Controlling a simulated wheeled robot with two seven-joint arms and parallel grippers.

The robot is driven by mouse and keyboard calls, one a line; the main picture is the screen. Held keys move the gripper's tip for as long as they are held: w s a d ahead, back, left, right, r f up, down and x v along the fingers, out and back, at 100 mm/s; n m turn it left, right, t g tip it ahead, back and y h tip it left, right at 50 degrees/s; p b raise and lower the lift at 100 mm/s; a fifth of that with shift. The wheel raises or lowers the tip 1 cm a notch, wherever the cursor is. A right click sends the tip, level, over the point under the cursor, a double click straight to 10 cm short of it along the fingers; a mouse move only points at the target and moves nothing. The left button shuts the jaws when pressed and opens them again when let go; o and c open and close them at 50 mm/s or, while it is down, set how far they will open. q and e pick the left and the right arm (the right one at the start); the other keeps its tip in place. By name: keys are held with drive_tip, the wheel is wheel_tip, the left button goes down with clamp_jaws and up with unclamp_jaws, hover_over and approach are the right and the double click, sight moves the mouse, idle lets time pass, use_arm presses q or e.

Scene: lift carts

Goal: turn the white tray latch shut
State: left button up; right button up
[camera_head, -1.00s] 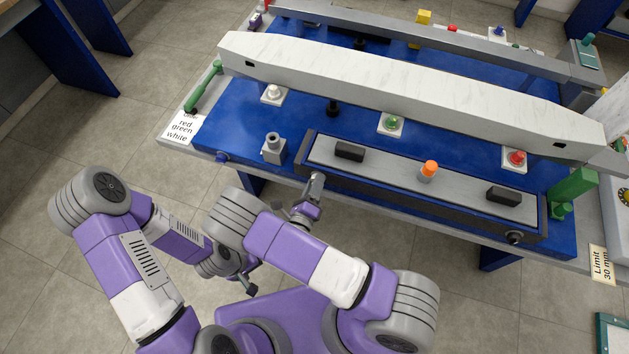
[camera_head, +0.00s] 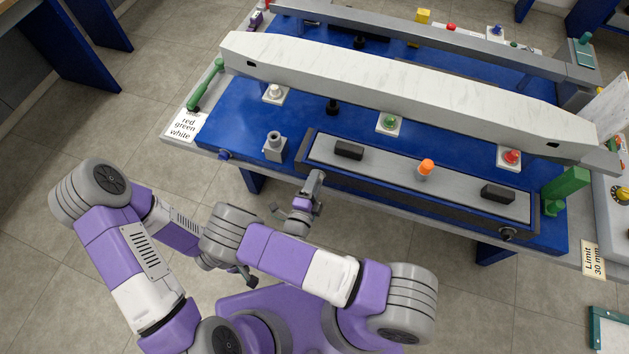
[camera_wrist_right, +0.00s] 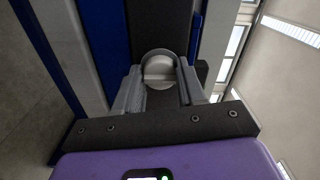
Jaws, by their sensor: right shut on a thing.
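A long grey tray (camera_head: 395,175) with a dark frame lies along the near edge of the blue table. My right gripper (camera_head: 315,182) is at the tray's near side, toward its left end. In the right wrist view, the right gripper (camera_wrist_right: 160,90) is shut on a round pale grey-white knob, the latch (camera_wrist_right: 158,66), with one finger on each side. In the head view the fingers hide the latch, so its angle is hard to read there. My left gripper (camera_head: 248,277) is low, mostly behind my right arm, away from the table; its jaws are unclear.
Black blocks and an orange-topped peg (camera_head: 425,169) stand on the tray. A grey socket block (camera_head: 274,146) stands left of it. A long white beam (camera_head: 400,95) spans the table behind white, green and red buttons. Floor is clear on the left.

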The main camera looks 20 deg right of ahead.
idle(0.5)
drive_tip(key=o, duration=1.1)
drive_tip(key=shift+c, duration=0.2)
drive_tip(key=shift+s, duration=0.1)
drive_tip(key=v, duration=0.7)
drive_tip(key=shift+s+a, duration=0.15)
drive_tip(key=shift+s, duration=0.05)
